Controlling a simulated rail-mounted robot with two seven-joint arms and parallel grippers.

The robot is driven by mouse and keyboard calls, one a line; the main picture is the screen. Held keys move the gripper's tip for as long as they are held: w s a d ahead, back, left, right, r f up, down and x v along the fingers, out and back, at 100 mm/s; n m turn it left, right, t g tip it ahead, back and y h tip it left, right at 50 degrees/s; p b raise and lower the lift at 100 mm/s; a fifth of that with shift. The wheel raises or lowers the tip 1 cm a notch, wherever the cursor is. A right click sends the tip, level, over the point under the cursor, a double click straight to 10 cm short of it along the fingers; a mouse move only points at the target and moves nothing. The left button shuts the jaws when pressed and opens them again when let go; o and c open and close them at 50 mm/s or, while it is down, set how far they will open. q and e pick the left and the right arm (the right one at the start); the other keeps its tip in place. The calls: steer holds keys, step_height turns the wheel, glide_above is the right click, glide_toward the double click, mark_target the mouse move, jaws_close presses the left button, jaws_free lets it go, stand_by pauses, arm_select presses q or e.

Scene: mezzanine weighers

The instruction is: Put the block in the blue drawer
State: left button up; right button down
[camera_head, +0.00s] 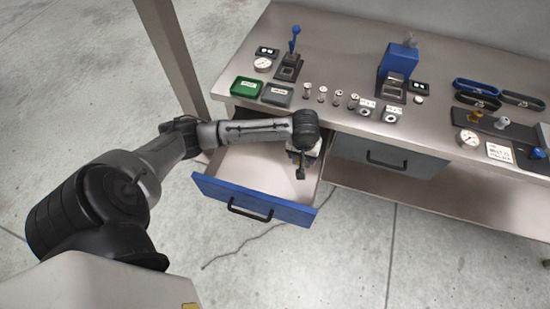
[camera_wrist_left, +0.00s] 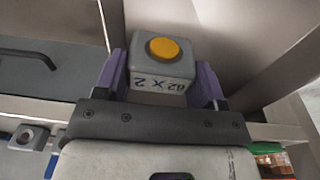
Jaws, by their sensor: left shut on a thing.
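The blue-fronted drawer (camera_head: 222,191) is pulled out under the left part of the bench, and its pale inside shows. My left gripper (camera_head: 302,165) is over the right side of the open drawer, pointing down. In the left wrist view its purple fingers are shut on the block (camera_wrist_left: 148,72), a grey piece with a yellow-orange round top and dark lettering on its side. In the head view the block is mostly hidden by the gripper. I cannot tell whether the block touches the drawer floor. My right gripper is not in view.
A closed grey drawer (camera_head: 388,157) sits right of the open one. The bench top (camera_head: 345,60) carries a green tray (camera_head: 246,87), a grey tray (camera_head: 277,94), several small weights, a blue-levered device (camera_head: 290,62) and a blue press (camera_head: 399,66). The drawer's left half looks empty.

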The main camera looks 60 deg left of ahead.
arm_select(q)
steer(key=s+a+f+b, duration=0.1)
steer(key=a+f, duration=0.1)
steer(key=a, duration=0.1)
steer(key=s+a+f+b, duration=0.1)
steer(key=s+a+f, duration=0.1)
steer(key=a+f, duration=0.1)
steer(key=s+a+f+b, duration=0.1)
steer(key=s+a+f, duration=0.1)
steer(key=a, duration=0.3)
steer(key=shift+a+f+b, duration=0.25)
steer(key=shift+f+b, duration=0.1)
steer(key=shift+f, duration=0.25)
steer(key=shift+f+b, duration=0.9)
steer(key=shift+f, duration=1.1)
steer(key=o, duration=1.4)
steer(key=shift+f, duration=0.1)
steer(key=shift+o, duration=0.2)
